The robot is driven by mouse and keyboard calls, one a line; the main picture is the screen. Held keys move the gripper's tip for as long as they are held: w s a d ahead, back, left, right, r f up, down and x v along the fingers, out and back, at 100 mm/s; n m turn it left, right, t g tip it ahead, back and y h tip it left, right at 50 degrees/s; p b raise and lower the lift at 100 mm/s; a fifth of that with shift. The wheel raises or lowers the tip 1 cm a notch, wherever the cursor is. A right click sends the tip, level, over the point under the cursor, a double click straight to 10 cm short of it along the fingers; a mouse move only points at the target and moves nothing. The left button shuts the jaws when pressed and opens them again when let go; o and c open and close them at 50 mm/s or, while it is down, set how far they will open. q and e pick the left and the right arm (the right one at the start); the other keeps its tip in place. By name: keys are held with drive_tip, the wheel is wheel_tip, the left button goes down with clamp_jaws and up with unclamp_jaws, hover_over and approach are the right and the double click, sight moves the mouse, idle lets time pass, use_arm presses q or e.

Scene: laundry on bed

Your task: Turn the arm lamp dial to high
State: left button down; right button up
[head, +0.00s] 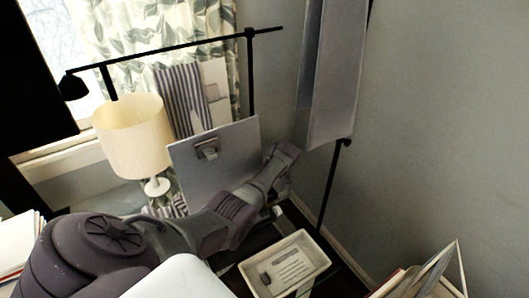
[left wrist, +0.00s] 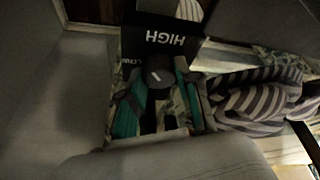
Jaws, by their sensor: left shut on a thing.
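The dial (left wrist: 158,70) is a dark round knob with a short white mark, seen in the left wrist view. The mark is tilted. My right gripper is not in view.
A table lamp (head: 133,137) with a cream shade stands left of a grey panel (head: 218,155). A white tray (head: 318,254) lies below, and books (head: 425,277) stand at lower right. Striped cloth (left wrist: 262,98) lies right of the fingers in the wrist view.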

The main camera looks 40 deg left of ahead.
use_arm(q)
drive_tip(key=c, duration=0.8)
unclamp_jaws()
drive_tip(key=v, duration=1.2)
drive_tip(key=shift+a, duration=0.1)
